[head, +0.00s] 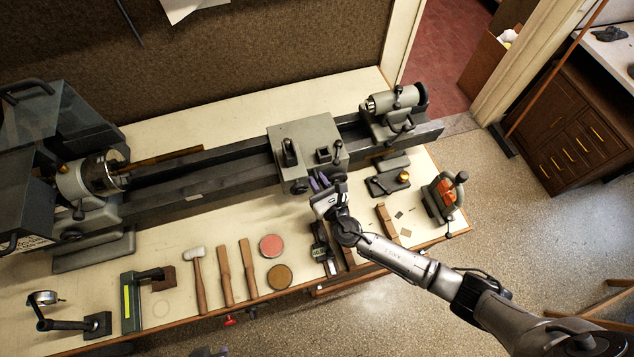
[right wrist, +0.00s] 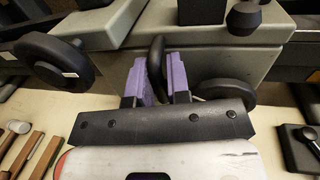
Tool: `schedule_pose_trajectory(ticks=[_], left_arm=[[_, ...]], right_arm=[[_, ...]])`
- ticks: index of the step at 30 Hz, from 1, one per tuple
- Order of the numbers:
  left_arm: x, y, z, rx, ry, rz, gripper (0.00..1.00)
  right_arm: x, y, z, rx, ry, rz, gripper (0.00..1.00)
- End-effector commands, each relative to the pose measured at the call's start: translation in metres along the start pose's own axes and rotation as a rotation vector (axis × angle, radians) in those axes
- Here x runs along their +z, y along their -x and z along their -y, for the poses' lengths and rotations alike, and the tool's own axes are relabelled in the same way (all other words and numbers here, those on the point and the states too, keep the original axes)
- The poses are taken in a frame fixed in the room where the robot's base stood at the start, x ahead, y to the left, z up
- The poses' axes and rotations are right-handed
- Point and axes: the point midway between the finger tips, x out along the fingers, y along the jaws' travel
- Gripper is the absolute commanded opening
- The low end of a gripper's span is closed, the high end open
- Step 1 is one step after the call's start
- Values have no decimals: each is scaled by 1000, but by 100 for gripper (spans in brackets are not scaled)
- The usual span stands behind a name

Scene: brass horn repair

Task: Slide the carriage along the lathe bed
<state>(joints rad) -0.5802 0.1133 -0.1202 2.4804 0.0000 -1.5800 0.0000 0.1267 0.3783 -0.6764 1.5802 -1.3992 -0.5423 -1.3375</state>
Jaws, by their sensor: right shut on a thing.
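The grey carriage (head: 308,134) sits across the dark lathe bed (head: 228,172), right of the bed's middle and left of the tailstock (head: 392,110). My right gripper (head: 318,184) is at the carriage's front side, reaching in from the lower right. In the right wrist view its purple fingers (right wrist: 158,80) are shut on an upright black handle (right wrist: 156,62) in front of the carriage's grey face (right wrist: 218,56). Round black knobs or wheels show on both sides of the fingers. The handle's lower end is hidden behind the gripper. My left gripper is not in view.
The headstock chuck (head: 102,172) is at the bed's left end. A mallet (head: 198,278), wooden handles, round tins (head: 271,246) and small tools lie along the bench front (head: 180,310). A red-and-grey tool (head: 445,196) stands at the right corner.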

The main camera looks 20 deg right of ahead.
Motion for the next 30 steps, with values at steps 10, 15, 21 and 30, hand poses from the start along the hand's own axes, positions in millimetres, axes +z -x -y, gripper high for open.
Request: schedule_pose_trajectory(ticks=[10, 15, 21, 30], left_arm=[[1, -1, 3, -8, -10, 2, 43], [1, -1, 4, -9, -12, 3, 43], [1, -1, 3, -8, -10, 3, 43], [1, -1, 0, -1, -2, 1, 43]], right_arm=[[4, -3, 1, 15, 5, 7, 0], [4, -3, 1, 15, 4, 7, 0], [2, -2, 0, 15, 2, 4, 35], [0, 1, 0, 14, 1, 1, 37]])
